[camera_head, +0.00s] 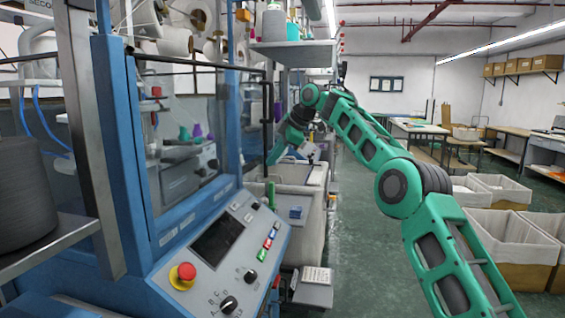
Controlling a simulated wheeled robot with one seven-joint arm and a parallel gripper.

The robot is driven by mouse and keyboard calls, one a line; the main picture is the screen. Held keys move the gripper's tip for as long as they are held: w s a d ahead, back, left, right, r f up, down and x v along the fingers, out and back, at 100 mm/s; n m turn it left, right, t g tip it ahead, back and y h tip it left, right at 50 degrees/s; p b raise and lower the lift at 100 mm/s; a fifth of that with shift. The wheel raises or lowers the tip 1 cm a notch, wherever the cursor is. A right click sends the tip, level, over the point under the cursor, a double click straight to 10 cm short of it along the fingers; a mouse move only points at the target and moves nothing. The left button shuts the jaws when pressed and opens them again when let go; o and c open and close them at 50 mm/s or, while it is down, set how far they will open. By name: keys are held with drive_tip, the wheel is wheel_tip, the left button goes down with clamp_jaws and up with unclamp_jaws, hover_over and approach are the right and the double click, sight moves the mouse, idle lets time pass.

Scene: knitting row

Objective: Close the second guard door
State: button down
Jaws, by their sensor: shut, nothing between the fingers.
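A clear guard door panel (185,85) with a blue frame stands on the near knitting machine at left. A dark-edged clear panel (252,105) with a dark upright bar stands at its right end, beside the arm's far end. I cannot tell which panel is the second guard door, or how far open it is. My green arm reaches from the bottom right up and forward, then bends down to the left. My gripper (273,154) is small at its far end, near the dark upright bar. It is shut and empty. Whether it touches the panel cannot be told.
A control panel (218,243) with a red stop button (183,275) juts out at front left. Pale bins (298,205) stand beyond it. A dark yarn cone (25,190) sits on a shelf at left. The green aisle floor (365,265) is clear; boxes (505,240) line the right.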

drive_tip(key=shift+w+a, duration=0.4)
drive_tip(key=shift+a, duration=0.05)
drive_tip(key=shift+a, duration=0.1)
